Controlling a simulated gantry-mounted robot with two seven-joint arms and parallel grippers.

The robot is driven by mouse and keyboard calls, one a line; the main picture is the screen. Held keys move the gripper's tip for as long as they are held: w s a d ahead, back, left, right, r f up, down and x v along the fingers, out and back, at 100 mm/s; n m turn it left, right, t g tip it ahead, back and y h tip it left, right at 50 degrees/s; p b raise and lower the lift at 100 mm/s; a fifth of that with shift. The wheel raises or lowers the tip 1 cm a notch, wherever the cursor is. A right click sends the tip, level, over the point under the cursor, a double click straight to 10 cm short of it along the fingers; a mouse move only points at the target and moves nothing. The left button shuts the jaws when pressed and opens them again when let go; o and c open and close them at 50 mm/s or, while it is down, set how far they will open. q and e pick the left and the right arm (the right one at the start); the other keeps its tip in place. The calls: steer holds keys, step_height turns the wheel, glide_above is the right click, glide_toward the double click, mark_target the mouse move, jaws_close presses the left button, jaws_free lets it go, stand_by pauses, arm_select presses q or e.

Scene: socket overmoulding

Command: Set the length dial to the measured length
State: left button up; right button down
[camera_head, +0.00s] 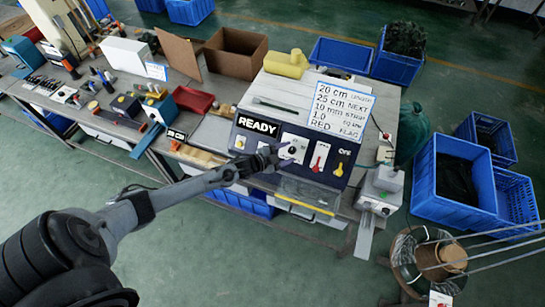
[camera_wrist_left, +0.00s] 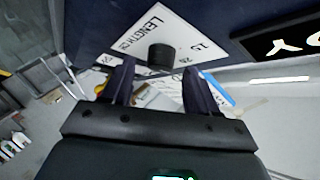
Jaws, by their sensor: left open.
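The length dial (camera_wrist_left: 160,56) is a dark round knob on a white plate marked "LENGTH CM" in the left wrist view. In the head view its white plate (camera_head: 294,147) sits on the sloped dark blue control panel, partly covered by my gripper. My left gripper (camera_head: 284,158) is at the dial plate's lower left. In the left wrist view its two dark fingers (camera_wrist_left: 158,78) are apart, with the knob just beyond the tips and roughly between them. I cannot tell whether they touch it. The dial's pointer is not readable. My right gripper is not in view.
A "READY" display (camera_head: 258,126) is left of the dial; a red-handled switch (camera_head: 318,160) and "CURE" control are right. A card (camera_head: 342,108) behind reads "20 cm LENGTH" and "25 cm NEXT". A clear-fronted tray (camera_head: 307,194) lies below the panel. A yellow object (camera_head: 287,64) stands behind.

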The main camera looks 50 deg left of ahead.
arm_select(q)
steer(key=v, duration=0.9)
steer(key=shift+s, duration=0.4)
steer(key=shift+s+a, duration=0.1)
steer(key=s+d+r+n+g+y+p, duration=0.1)
steer(key=s+d+r+n+p, duration=0.2)
steer(key=d, duration=0.5)
steer(key=s+d+r+n+g+p, duration=0.1)
steer(key=s+d+r+n+p, duration=0.15)
steer(key=s+d, duration=0.45)
steer(key=s+d+r+n+g+y, duration=0.2)
steer(key=s+d+r+n+g, duration=0.1)
steer(key=s+r+g, duration=0.4)
steer(key=s+g, duration=0.2)
steer(key=s, duration=0.2)
steer(key=shift+d+r, duration=0.2)
steer(key=shift+r, duration=0.05)
